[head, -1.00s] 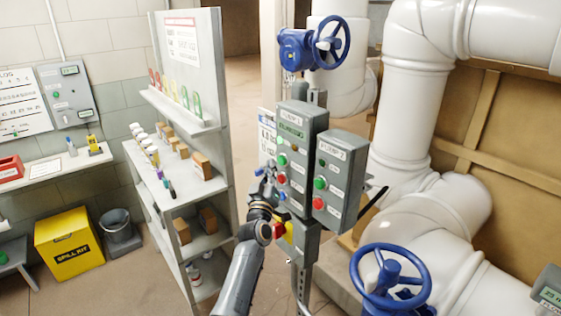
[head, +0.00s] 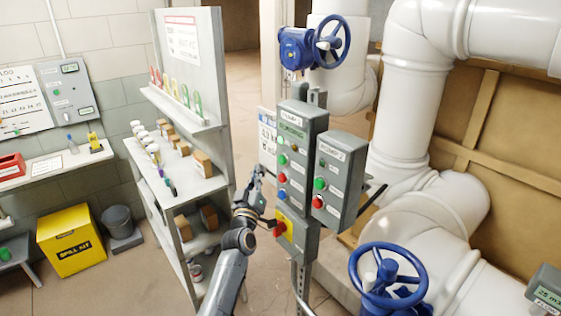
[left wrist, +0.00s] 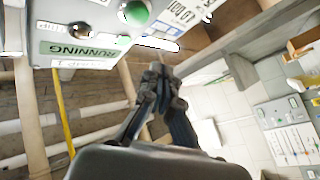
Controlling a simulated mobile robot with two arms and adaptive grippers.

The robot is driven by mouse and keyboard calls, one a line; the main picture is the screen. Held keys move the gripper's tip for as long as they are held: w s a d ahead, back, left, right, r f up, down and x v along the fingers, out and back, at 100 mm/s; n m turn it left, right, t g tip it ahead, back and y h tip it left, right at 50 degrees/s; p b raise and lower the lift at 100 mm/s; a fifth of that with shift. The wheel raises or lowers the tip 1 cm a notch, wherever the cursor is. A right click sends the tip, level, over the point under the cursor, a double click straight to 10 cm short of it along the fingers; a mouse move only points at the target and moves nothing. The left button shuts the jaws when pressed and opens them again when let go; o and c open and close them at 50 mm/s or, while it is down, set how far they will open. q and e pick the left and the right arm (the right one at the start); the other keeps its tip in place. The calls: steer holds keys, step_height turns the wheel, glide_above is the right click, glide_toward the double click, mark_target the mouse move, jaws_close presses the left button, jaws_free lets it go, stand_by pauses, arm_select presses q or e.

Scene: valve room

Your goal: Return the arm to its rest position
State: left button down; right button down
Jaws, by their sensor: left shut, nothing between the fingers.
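My left arm reaches up from the bottom of the head view. Its left gripper (head: 257,174) is beside the left edge of the PUMP 1 control box (head: 316,122), apart from the buttons as far as I can tell. In the left wrist view the gripper's fingers (left wrist: 157,78) are together with nothing between them. That view also shows a panel with a green RUNNING display (left wrist: 75,48) and a green button (left wrist: 136,12). My right gripper is not in view.
The PUMP 2 box (head: 340,178) and a red rotary switch (head: 280,229) on yellow are close right of my arm. A grey shelf unit (head: 215,80) stands left. A blue handwheel (head: 390,275) and white pipes (head: 405,110) are at right. Floor shows between shelf and panel.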

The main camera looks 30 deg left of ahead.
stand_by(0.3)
